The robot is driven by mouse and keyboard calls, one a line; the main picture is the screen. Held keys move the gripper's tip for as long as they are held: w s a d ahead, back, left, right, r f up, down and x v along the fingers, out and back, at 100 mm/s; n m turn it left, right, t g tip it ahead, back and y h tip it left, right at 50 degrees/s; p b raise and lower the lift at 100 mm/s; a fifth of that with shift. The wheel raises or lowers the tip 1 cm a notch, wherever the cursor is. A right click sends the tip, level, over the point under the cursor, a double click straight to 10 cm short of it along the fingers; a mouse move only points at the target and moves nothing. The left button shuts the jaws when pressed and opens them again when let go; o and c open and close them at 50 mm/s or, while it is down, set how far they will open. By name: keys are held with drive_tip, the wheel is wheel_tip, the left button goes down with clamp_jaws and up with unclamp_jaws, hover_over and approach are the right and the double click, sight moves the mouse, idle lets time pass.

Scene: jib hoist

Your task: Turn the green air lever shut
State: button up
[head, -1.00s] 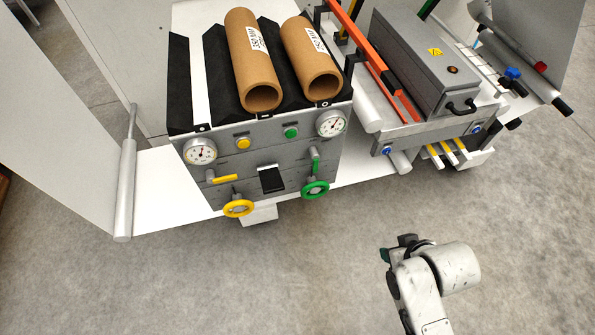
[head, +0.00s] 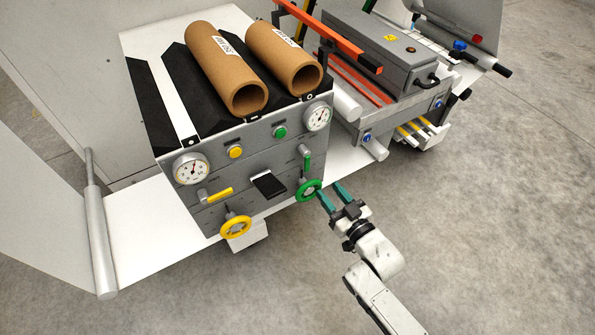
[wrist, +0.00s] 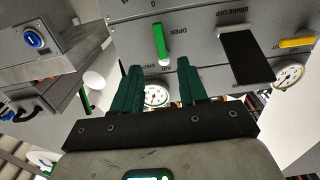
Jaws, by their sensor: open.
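The green lever (head: 306,160) stands roughly upright on the right side of the grey panel, above a green handwheel (head: 309,190). In the wrist view the green lever (wrist: 160,40) shows just beyond the fingertips, lined up with the gap between them, beside the word OPEN. My gripper (head: 330,193) is open and empty, with its green fingers pointing at the panel. In the head view one fingertip overlaps the right edge of the handwheel; I cannot tell whether they touch. The gripper (wrist: 160,66) also shows in the wrist view.
A black paddle (head: 269,184), a yellow lever (head: 219,195) and a yellow handwheel (head: 235,227) are left of the green controls. Gauges (head: 318,117) and buttons sit above. Cardboard tubes (head: 226,68) lie on top. The floor at right is clear.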

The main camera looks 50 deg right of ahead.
sight(308, 165)
drive_tip(key=x, duration=1)
drive_tip(key=shift+w, duration=0.35)
clamp_jaws()
